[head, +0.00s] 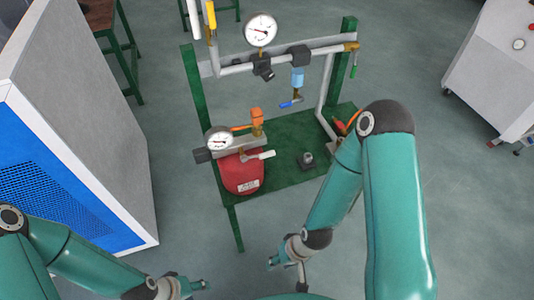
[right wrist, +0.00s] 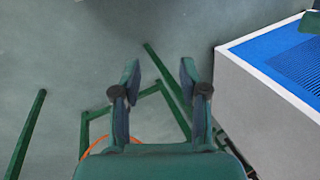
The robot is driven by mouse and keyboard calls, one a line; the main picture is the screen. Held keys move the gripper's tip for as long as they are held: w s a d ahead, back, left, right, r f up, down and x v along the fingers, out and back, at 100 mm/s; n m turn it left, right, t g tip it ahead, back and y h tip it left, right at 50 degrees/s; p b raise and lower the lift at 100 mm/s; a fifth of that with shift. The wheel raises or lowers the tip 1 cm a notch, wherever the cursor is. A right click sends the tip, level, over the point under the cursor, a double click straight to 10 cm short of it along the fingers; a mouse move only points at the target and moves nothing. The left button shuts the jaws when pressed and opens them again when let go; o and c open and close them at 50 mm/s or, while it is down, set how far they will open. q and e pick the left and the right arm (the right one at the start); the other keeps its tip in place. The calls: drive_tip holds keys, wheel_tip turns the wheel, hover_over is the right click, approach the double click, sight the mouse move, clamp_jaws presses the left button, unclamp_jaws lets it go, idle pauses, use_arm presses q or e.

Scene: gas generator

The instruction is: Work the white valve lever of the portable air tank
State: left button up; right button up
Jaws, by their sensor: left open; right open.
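The portable air tank (head: 241,174) is red and stands on the green table in the head view. Its white valve lever (head: 260,155) sticks out to the right near the top of the tank. My left gripper (head: 200,286) is open and empty, low in the head view, below the tank and apart from it. My right gripper (head: 273,262) is below the table's front edge, also apart from the tank; it is open and empty between its fingers (right wrist: 160,75) in the right wrist view. The tank and lever cannot be made out in the right wrist view.
The green table (head: 285,180) carries a pipe frame with a round gauge (head: 261,29) and a blue-handled valve (head: 291,103). A second gauge (head: 218,139) sits by the tank. A grey cabinet with a blue panel (head: 60,190) stands at left. Floor is free in front of the table.

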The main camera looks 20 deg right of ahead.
drive_tip(key=w+d+n+t+b, duration=0.3)
drive_tip(key=w+t+b, duration=0.1)
drive_tip(key=w, duration=0.5)
drive_tip(key=n+t+y+b, duration=0.75)
drive_tip(key=n+b, duration=0.65)
drive_tip(key=n, duration=1.1)
approach(267, 157)
drive_tip(key=shift+g+y, duration=0.25)
drive_tip(key=shift+g, duration=0.2)
drive_tip(key=x, duration=0.7)
drive_tip(key=w+d+x, duration=0.1)
drive_tip(key=x, duration=0.2)
drive_tip(key=shift+w+a, duration=0.1)
drive_tip(key=shift+a, duration=0.15)
drive_tip(key=shift+f, duration=0.1)
clamp_jaws()
